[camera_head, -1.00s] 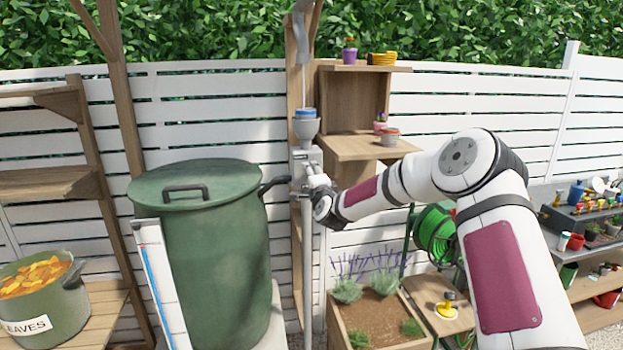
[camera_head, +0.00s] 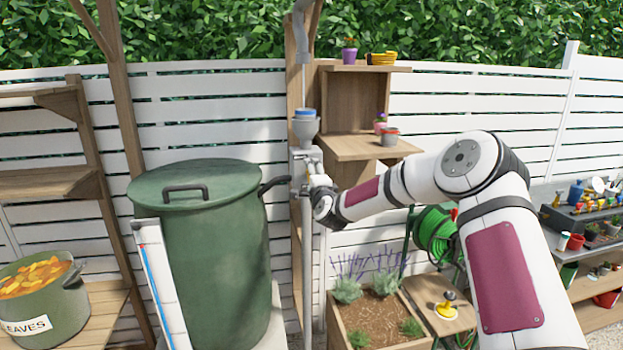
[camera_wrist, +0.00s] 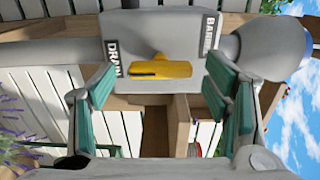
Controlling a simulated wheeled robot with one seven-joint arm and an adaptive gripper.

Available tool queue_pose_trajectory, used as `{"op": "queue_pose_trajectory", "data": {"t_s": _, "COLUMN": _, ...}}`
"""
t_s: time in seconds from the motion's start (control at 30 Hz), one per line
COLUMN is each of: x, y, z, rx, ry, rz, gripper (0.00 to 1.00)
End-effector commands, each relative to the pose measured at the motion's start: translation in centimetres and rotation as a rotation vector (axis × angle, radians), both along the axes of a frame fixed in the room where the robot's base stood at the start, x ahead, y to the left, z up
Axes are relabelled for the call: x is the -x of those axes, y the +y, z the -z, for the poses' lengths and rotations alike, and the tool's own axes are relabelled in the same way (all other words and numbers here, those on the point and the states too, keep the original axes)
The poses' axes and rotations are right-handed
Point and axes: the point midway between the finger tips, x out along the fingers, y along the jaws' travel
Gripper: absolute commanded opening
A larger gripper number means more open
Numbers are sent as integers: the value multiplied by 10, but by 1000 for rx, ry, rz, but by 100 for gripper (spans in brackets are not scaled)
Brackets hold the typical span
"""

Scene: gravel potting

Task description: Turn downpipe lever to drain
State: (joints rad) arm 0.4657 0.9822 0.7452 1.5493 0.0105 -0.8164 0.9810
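The downpipe diverter is a grey box (camera_wrist: 160,38) at the top of the wrist view, with a DRAIN label (camera_wrist: 113,60) at left and a BARREL label (camera_wrist: 209,34) at right. Its yellow lever (camera_wrist: 160,70) lies roughly level in that view, one end towards the DRAIN label. My gripper (camera_wrist: 158,82) is open, its green-padded fingers on either side of the lever with a gap to each. Nothing is held. In the head view my gripper (camera_head: 314,168) is at the diverter on the downpipe (camera_head: 306,240); the lever is hidden there.
A lidded green barrel (camera_head: 215,250) stands close left of the downpipe. A wooden shelf (camera_head: 365,148) with small pots is just right of and above my gripper. A planter (camera_head: 380,315) and a green hose reel (camera_head: 434,232) are below right.

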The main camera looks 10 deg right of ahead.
Motion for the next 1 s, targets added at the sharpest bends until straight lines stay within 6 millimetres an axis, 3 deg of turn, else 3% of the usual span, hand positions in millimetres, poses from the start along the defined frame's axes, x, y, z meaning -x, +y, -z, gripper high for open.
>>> {"op": "queue_pose_trajectory", "data": {"t_s": 0.37, "x": 13, "y": 0, "z": 0, "rx": 2, "ry": 1, "rz": -2, "gripper": 70}}
{"op": "queue_pose_trajectory", "data": {"t_s": 0.8, "x": 91, "y": 0, "z": 0, "rx": 2, "ry": 1, "rz": -1, "gripper": 70}}
{"op": "queue_pose_trajectory", "data": {"t_s": 1.0, "x": 114, "y": 0, "z": 0, "rx": 2, "ry": 0, "rz": -1, "gripper": 70}}
